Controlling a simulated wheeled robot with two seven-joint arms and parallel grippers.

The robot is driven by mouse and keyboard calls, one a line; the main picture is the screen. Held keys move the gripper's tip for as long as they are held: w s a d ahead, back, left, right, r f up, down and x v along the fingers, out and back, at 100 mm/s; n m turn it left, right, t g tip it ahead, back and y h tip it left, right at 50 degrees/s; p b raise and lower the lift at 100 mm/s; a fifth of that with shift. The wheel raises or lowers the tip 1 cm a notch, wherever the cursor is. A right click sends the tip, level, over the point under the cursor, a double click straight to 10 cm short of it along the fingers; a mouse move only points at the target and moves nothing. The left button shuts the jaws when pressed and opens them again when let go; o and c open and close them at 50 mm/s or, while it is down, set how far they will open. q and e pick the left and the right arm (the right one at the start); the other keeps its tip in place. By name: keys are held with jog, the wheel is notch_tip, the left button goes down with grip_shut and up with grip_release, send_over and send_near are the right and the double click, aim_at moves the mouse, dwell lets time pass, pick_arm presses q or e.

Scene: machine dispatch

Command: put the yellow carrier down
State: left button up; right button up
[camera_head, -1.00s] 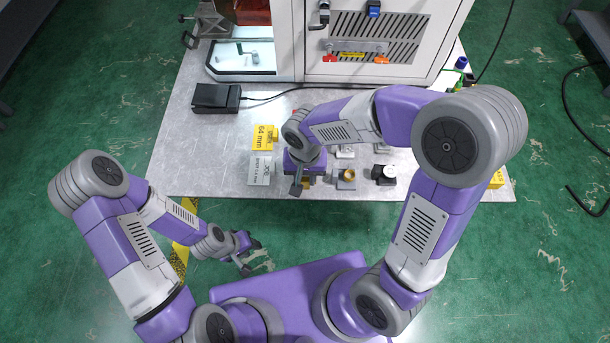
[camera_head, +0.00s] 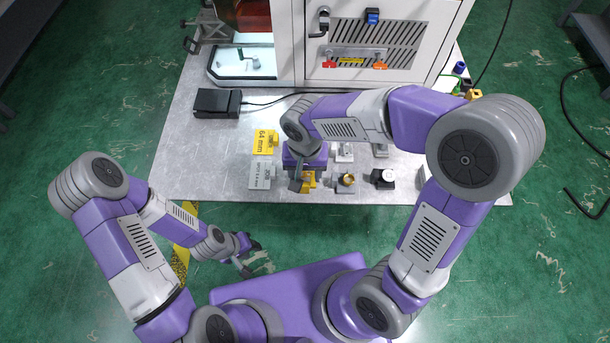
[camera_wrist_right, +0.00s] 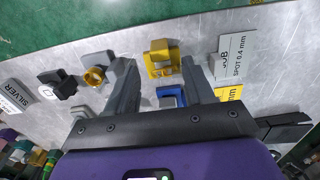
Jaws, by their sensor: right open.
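The yellow carrier (camera_head: 309,180) is near the table's front edge, partly hidden by my right gripper (camera_head: 301,184) in the head view. In the right wrist view the yellow carrier (camera_wrist_right: 160,62) appears upright on the grey metal table top. My right gripper (camera_wrist_right: 156,68) is open there, with one finger on each side of the carrier and a visible gap to each. My left gripper (camera_head: 249,258) is low in front of the table, over the floor, away from the carrier. Its jaws are too small to read.
A holder with a yellow ring (camera_head: 346,180) and a black-and-white part (camera_head: 383,178) stand right of the carrier. A blue part (camera_wrist_right: 171,96) shows between my right fingers. The machine (camera_head: 400,85) stands behind.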

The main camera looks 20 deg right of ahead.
aim_at(305, 183)
pick_arm(q)
notch_tip(305, 183, up, 2)
jog(key=shift+r+p, duration=0.2)
jog(key=shift+p, duration=0.75)
pick_arm(e)
notch_tip(305, 183, up, 8)
jog(key=shift+f, duration=0.2)
